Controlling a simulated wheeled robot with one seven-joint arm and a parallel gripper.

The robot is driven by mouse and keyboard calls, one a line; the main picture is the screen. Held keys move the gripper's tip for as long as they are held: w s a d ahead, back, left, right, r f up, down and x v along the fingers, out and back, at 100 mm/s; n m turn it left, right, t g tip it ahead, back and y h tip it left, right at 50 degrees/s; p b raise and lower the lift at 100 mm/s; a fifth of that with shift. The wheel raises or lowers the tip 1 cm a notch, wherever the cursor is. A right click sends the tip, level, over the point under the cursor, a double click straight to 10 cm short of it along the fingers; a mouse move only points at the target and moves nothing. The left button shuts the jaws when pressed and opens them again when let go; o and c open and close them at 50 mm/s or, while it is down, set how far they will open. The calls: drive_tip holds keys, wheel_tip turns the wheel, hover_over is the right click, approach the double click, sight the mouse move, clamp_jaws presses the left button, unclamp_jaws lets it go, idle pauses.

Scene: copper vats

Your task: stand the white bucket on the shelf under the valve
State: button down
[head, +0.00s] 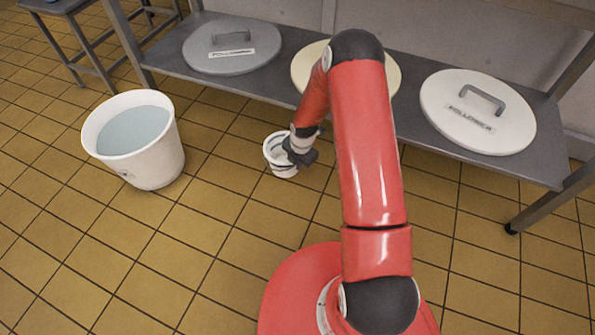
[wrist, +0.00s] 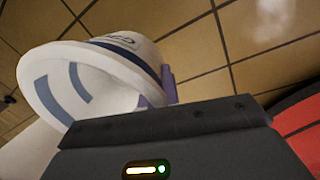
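A small white bucket with dark blue bands (head: 276,160) is at my gripper (head: 301,155), in front of the shelf's front edge. In the wrist view the white bucket (wrist: 110,62) fills the upper left, its open mouth facing the camera. One gripper finger lies against its outer wall and the other shows at its inner side, so the gripper appears shut on its wall. I cannot tell whether its base touches the floor. The grey metal shelf (head: 412,125) runs across the back. No valve is in view.
A large white tub of pale liquid (head: 153,160) stands on the tiled floor at left. On the shelf lie a grey lid (head: 215,58), a cream lid (head: 308,60) partly behind my arm, and a white lid (head: 480,120). A stool (head: 85,50) stands at far left.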

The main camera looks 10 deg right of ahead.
wheel_tip(320, 180, up, 12)
drive_tip(key=shift+f+p, duration=0.25)
drive_tip(key=shift+p, duration=0.5)
drive_tip(key=shift+s+r+m, duration=0.2)
drive_tip(key=shift+r+m, duration=0.2)
drive_tip(key=shift+m, duration=0.2)
drive_tip(key=s+r+m+h+p, duration=0.1)
drive_tip(key=s+r+m+p, duration=0.2)
drive_tip(key=m, duration=0.9)
drive_tip(key=s+r+m+g+h+p, duration=0.1)
drive_tip(key=s+r+m+p, duration=0.2)
drive_tip(key=r+m, duration=0.5)
drive_tip(key=s+m, duration=0.1)
drive_tip(key=m, duration=0.3)
drive_tip(key=shift+s, duration=0.2)
